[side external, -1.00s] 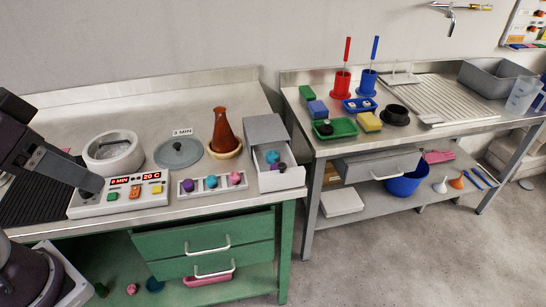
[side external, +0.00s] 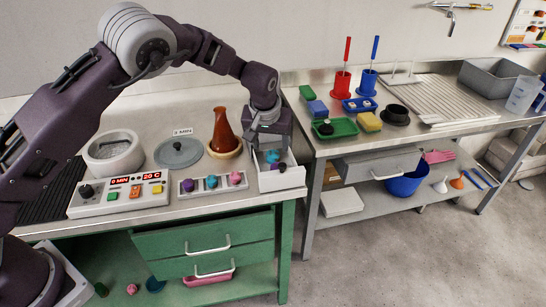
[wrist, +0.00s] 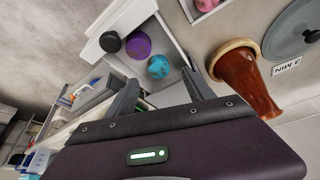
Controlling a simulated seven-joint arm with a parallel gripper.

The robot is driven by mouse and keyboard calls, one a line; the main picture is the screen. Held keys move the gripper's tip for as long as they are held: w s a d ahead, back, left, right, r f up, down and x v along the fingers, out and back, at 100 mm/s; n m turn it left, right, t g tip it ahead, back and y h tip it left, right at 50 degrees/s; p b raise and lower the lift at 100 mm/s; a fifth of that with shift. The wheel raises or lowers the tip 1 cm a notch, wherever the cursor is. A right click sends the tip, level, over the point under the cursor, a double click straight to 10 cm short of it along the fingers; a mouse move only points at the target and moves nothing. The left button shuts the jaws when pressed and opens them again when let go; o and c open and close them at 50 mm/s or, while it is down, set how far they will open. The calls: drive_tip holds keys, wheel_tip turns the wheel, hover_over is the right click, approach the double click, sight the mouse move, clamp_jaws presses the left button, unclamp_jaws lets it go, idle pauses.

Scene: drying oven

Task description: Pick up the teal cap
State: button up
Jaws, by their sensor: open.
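A teal cap (side external: 272,156) lies in the open white drawer (side external: 284,181) of the small grey box, beside a purple cap and a black cap. In the wrist view the teal cap (wrist: 159,67) lies just beyond my fingertips, near the line between them, with the purple cap (wrist: 138,46) and black cap (wrist: 110,41) to its left. Another teal cap (side external: 212,182) sits in the rack between a purple and a pink one. My gripper (side external: 267,146) is above the drawer, pointing down, open and empty (wrist: 160,80). It hides most of the grey box in the side view.
A brown flask (side external: 222,128) stands in a wooden bowl left of the drawer. The white rack (side external: 186,193) stands in front of the bowl. A grey lid (side external: 178,153) and a control panel (side external: 118,206) are farther left. A gap separates this bench from the steel table.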

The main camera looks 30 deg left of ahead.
sight(273, 154)
drive_tip(key=x, duration=0.5)
drive_tip(key=shift+w+f, duration=0.25)
drive_tip(key=shift+f, duration=0.05)
drive_tip(key=shift+c, duration=0.4)
drive_tip(key=shift+r, duration=0.1)
clamp_jaws()
